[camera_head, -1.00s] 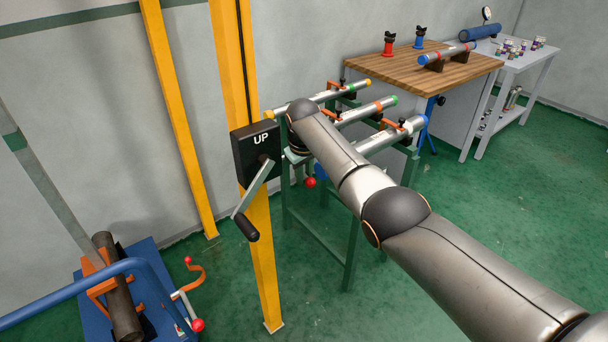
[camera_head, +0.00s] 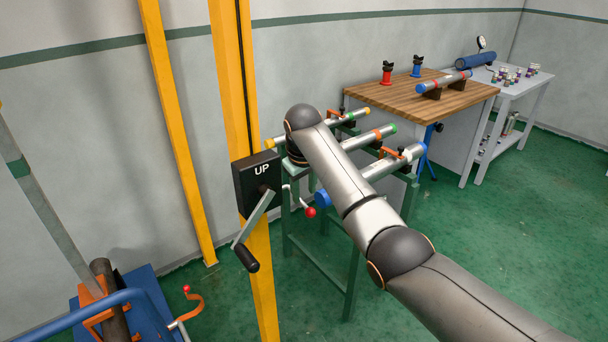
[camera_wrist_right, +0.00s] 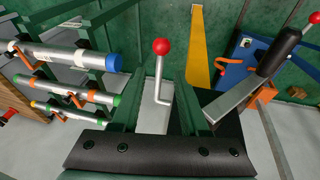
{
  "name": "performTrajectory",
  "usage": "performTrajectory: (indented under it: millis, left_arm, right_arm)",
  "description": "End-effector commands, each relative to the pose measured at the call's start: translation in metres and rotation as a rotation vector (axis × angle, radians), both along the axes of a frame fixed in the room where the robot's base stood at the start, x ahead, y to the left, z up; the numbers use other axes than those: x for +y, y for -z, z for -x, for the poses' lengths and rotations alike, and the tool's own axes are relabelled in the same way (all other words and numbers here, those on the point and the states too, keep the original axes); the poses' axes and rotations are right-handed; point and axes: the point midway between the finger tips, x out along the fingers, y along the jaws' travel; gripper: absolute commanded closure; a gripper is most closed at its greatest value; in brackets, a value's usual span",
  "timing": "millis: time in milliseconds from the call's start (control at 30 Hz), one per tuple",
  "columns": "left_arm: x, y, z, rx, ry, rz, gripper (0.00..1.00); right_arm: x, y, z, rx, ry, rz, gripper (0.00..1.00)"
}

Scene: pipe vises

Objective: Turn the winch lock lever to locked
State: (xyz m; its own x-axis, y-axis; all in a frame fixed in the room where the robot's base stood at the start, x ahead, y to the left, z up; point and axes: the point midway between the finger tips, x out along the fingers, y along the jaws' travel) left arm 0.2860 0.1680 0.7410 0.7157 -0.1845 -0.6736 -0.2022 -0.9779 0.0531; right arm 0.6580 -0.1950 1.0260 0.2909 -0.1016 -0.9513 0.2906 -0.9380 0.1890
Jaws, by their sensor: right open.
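The winch (camera_head: 257,184) is a black box marked UP on a yellow post. Its crank (camera_head: 251,228) has a black grip and points down-left. The lock lever (camera_head: 310,212), a bent metal rod with a red ball knob, sticks out right of the box. It also shows in the right wrist view (camera_wrist_right: 161,47), its ball ahead of my right gripper (camera_wrist_right: 158,108). That gripper is open and seems empty, the lever's rod lined up between its fingers; contact is unclear. In the head view, arm and winch largely hide it. My left gripper is out of view.
A green rack (camera_head: 349,262) with several capped pipes stands behind my right arm. A wooden workbench (camera_head: 420,98) and a grey cart (camera_head: 525,85) are at the back right. A blue trolley (camera_head: 150,290) with a dark pipe is at lower left. Green floor is clear at right.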

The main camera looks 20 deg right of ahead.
Motion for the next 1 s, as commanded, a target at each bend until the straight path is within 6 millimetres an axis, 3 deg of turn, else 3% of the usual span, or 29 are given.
performTrajectory:
  millis: [200,400,867,1000]
  left_arm:
    - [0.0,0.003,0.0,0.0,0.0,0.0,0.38]
    - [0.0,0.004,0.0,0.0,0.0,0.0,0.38]
    - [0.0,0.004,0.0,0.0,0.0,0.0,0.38]
    - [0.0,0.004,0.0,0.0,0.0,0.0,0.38]
  right_arm:
    - [0.004,-0.039,0.011,-0.003,0.001,0.0,0.56]
    - [0.006,-0.053,0.016,0.0,0.0,0.0,0.56]
    - [0.006,-0.054,0.017,0.001,0.0,0.0,0.56]
    - [0.006,-0.033,0.022,0.004,-0.001,-0.007,0.56]
